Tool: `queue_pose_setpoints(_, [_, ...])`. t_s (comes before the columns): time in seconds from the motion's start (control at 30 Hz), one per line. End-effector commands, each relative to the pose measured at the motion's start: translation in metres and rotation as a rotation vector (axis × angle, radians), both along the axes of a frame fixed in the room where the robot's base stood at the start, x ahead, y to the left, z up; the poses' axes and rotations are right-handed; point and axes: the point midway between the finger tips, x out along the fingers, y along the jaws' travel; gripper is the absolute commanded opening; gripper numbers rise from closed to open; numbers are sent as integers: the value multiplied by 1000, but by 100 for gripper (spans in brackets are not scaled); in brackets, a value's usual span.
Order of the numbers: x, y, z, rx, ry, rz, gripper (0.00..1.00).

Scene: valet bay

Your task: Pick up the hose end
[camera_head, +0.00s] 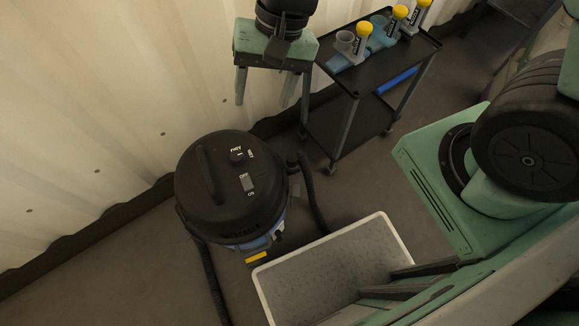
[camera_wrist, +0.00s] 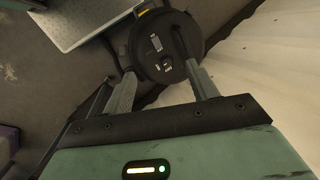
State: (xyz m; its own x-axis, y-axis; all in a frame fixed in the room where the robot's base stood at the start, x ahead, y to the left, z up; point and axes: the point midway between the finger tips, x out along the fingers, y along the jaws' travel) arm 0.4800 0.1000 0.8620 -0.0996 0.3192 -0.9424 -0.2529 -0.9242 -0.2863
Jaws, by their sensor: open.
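The vacuum (camera_head: 225,190) stands on the floor by the wall, with a round black lid and a blue body. It also shows near the top middle of the wrist view (camera_wrist: 160,65). A black hose (camera_head: 207,280) runs down its left side and out of the bottom of the head view. A second black hose length (camera_head: 312,192) curves down its right side towards the bin. I cannot make out the hose end in either view. My gripper (camera_head: 266,102) is open and empty, above and behind the vacuum. Its two fingers (camera_wrist: 163,88) show apart in the wrist view.
A black cart (camera_head: 345,80) behind holds yellow-capped bottles (camera_head: 398,12), a cup (camera_head: 344,40) and a blue cloth (camera_head: 346,62). The corrugated wall (camera_head: 90,120) is close on the left. Floor (camera_head: 120,265) at lower left is clear.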

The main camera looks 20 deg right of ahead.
Motion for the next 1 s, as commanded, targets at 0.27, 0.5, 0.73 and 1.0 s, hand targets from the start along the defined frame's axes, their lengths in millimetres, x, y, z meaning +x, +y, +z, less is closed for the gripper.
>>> queue_pose_setpoints(0.27, [66, -33, -155, -40, 146, -614, 58])
queue_pose_setpoints(0.5, [99, -95, -279, -158, 217, -1134, 58])
queue_pose_setpoints(0.73, [103, -122, -320, -216, 229, -1312, 58])
queue_pose_setpoints(1.0, [103, -116, -365, -217, 231, -1314, 58])
